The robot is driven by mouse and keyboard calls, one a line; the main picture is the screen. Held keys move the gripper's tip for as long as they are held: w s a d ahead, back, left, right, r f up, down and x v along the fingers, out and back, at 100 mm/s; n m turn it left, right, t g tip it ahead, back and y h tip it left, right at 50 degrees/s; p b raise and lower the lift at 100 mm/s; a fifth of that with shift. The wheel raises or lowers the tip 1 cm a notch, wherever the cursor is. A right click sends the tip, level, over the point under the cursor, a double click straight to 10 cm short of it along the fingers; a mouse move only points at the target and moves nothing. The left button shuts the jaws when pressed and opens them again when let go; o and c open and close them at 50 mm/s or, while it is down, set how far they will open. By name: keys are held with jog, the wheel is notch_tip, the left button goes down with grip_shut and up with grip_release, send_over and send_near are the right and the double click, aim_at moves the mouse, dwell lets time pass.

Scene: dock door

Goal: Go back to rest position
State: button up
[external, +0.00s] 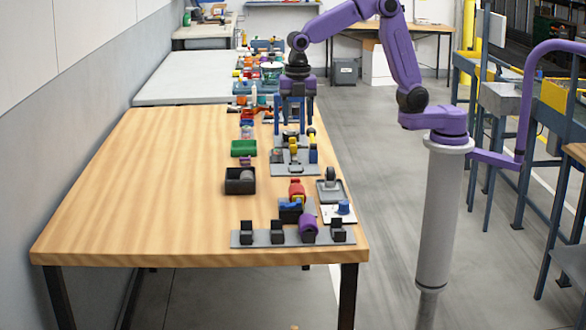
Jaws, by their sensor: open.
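My gripper (295,112) hangs pointing down over the far right part of the wooden table (130,190). Its blue fingers are apart and I see nothing held between them. My purple arm reaches in from a grey pedestal to the right of the table. Below and in front of the fingers is a grey plate (281,170) with yellow, blue and dark parts on it. Whether the fingertips touch anything there is too small to tell.
A green block (243,148) and a black bin (240,187) with a grey round item stand left of the plate. A grey rack (258,239) with black holders and a purple piece (308,224) lies at the near edge. The table's left half is clear.

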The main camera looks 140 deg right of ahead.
jog(key=s+a+n, duration=0.1)
jog(key=s+a, duration=0.2)
jog(key=a, duration=0.8)
jog(key=s+a+n, duration=0.1)
jog(key=s+a, duration=0.1)
jog(key=a, duration=0.9)
jog(key=s+a+f, duration=0.1)
jog(key=s+a, duration=0.3)
jog(key=s, duration=0.6)
jog(key=s+a+f+n, duration=0.1)
jog(key=s+a, duration=0.3)
jog(key=s, duration=0.6)
jog(key=shift+s+a+f+n, duration=0.25)
jog(key=shift+s+f+n, duration=0.1)
jog(key=shift+f, duration=0.1)
